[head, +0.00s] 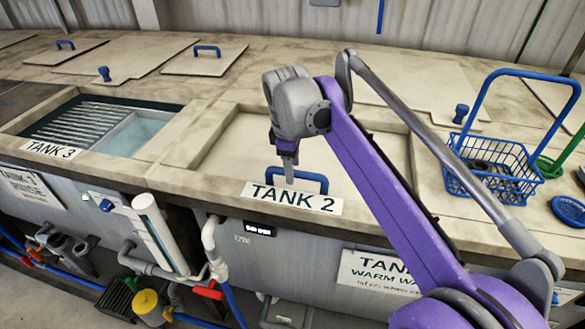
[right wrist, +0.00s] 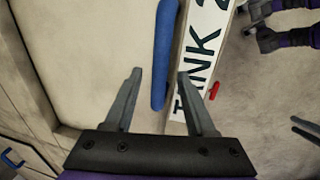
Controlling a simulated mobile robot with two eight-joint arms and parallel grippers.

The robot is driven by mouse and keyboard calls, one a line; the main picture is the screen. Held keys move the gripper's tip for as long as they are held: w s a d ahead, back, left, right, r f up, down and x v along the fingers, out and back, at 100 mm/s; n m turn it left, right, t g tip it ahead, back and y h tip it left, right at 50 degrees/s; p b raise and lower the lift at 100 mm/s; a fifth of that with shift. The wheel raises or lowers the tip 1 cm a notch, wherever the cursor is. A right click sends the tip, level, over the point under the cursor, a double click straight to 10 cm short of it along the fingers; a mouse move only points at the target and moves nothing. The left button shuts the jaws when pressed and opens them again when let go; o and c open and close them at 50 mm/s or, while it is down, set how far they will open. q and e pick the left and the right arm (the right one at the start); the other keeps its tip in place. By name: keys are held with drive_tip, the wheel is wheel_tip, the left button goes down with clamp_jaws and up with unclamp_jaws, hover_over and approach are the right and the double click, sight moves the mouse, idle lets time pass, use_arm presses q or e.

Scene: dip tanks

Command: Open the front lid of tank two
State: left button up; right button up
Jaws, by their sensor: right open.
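The front lid of tank two (head: 250,140) is a flat beige panel, lying shut in its recess behind the TANK 2 label (head: 292,198). Its blue bar handle (head: 315,179) stands near the front edge, partly hidden by my right gripper (head: 289,168). In the right wrist view the right gripper (right wrist: 160,75) is open, with one finger on each side of the blue handle (right wrist: 166,35). The fingers are not closed on it, and I cannot tell whether either touches it. My left gripper is not in view.
Tank three (head: 170,112) at the left is open, with a slatted rack (head: 85,122) and water inside. A blue wire basket (head: 495,165) with a tall handle stands at the right, near a blue round object (head: 569,208). Pipes (head: 150,230) run along the tank front.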

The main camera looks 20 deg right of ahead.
drive_tip(key=shift+w+f, duration=0.1)
drive_tip(key=shift+f, duration=0.25)
clamp_jaws()
idle(1.2)
